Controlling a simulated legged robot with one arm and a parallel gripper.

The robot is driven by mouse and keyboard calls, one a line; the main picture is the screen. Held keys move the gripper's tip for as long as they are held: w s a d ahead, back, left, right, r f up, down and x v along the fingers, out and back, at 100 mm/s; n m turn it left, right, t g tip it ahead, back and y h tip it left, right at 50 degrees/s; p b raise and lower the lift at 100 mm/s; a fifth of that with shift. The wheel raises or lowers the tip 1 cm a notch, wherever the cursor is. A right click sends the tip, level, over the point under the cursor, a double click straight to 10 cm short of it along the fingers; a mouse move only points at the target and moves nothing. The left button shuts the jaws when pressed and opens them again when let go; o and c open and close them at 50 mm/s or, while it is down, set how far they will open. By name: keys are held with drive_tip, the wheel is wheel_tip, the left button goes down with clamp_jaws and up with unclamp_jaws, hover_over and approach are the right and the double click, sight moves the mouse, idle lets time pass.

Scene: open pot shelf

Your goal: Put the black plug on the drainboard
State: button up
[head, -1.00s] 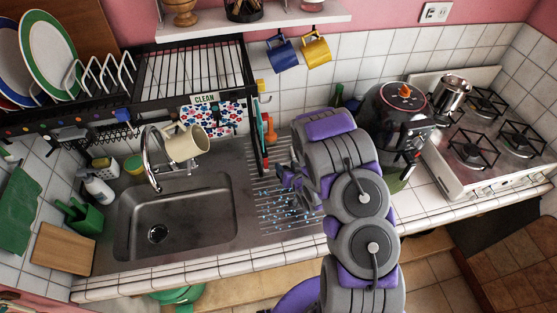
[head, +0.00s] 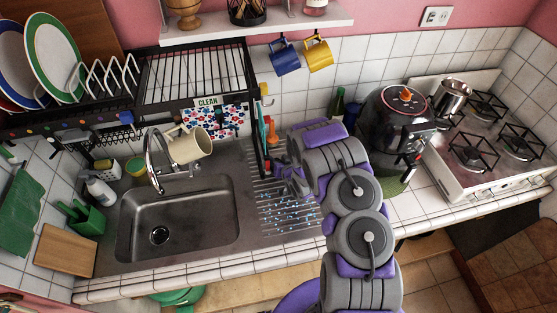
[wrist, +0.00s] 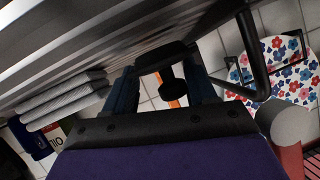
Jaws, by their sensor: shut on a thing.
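My gripper (head: 283,172) is in the head view, above the back part of the drainboard (head: 285,222), the ribbed metal surface with blue drops right of the sink. In the wrist view its dark fingers (wrist: 165,72) come together around the black plug (wrist: 172,91), a small dark rounded piece. The gripper is shut on it and holds it off the drainboard. In the head view I cannot make out the plug. The rear of the drainboard is partly hidden by my arm.
The sink (head: 180,225) lies left of the drainboard. A black dish rack (head: 200,75) overhangs the back, with a floral cloth (head: 222,121) and hanging utensils close to my gripper. A dark pressure cooker (head: 385,120) stands to the right. The front drainboard is clear.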

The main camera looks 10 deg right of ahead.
drive_tip(key=shift+f, duration=0.25)
drive_tip(key=shift+s+f, duration=0.2)
